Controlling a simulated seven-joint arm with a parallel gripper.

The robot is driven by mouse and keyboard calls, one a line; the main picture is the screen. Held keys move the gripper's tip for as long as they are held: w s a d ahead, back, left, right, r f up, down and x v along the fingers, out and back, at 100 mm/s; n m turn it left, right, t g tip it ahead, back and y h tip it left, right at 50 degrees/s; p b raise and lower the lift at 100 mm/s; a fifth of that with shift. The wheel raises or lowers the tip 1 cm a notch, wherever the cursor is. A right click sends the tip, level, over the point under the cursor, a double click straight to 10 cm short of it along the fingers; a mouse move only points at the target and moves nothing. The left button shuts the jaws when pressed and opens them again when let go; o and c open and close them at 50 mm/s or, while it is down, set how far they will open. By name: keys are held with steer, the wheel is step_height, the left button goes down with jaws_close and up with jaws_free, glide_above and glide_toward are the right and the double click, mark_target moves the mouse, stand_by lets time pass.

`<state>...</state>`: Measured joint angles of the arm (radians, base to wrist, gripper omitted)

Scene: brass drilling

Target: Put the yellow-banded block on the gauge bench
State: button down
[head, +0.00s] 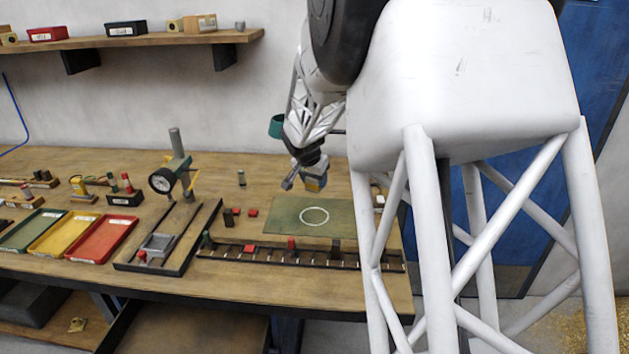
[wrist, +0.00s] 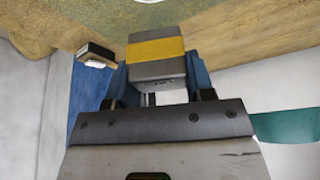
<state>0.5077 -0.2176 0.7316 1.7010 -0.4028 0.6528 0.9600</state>
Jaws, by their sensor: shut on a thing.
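The yellow-banded block, grey with a yellow stripe, shows in the wrist view (wrist: 156,50) between the blue fingers of my gripper (wrist: 158,78). In the head view my gripper (head: 304,178) holds the block (head: 315,181) above the table, by the back edge of the green mat. My gripper is shut on the block, and the fingers hide part of its sides. The gauge bench (head: 128,262), a dark-framed base with a dial gauge (head: 163,181) on a post and a grey fixture, stands to the left of the mat, apart from my gripper.
The green mat (head: 285,223) bears a white circle. A dark slotted rack (head: 310,257) runs in front of it. Small red and dark blocks (head: 252,212) stand between mat and gauge. Green, yellow and red trays (head: 98,239) lie at left. Bare wood shows behind the mat.

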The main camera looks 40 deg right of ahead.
steer(key=shift+d, duration=0.1)
stand_by(0.6)
steer(key=w+d+r+n+t, duration=0.1)
steer(key=w+d+r+n, duration=0.1)
steer(key=d, duration=0.6)
steer(key=w+d+r+n+t+y, duration=0.1)
steer(key=w+d+r+n, duration=0.1)
steer(key=d, duration=0.7)
step_height(320, 180, up, 2)
steer(key=shift+d+r+n, duration=0.15)
steer(key=shift+d+n, duration=0.15)
steer(key=shift+n, duration=0.5)
steer(key=shift+w, duration=0.1)
